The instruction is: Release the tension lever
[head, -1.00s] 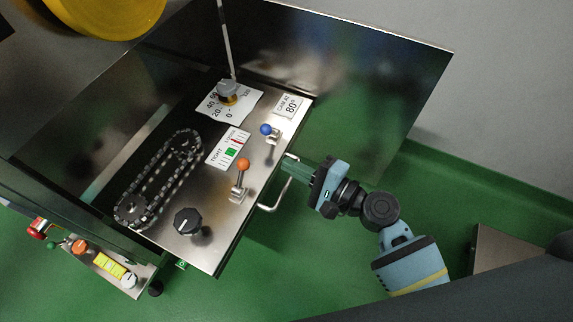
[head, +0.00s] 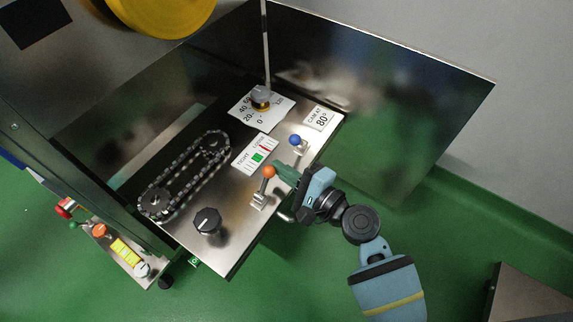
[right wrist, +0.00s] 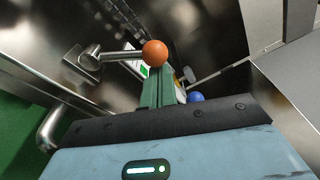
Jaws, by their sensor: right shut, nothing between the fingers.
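Two levers stand on the steel panel (head: 231,232): one with an orange ball knob (head: 269,171) and one with a blue ball knob (head: 295,140). A TIGHT/LOOSE gauge (head: 256,154) with a green mark lies behind them. My right gripper (head: 283,172) is shut and empty, its green fingers right beside the orange knob, on the side toward the blue one. In the right wrist view the orange knob (right wrist: 155,53) shows at the fingertips (right wrist: 157,72); I cannot tell whether they touch. The blue knob (right wrist: 196,97) is farther off. My left gripper is not in view.
A chain on two sprockets (head: 185,172) lies left of the gauge. A black knob (head: 208,221) is near the front, a dial knob (head: 261,97) at the back. A bar handle (head: 286,215) runs along the panel's edge, near my right gripper.

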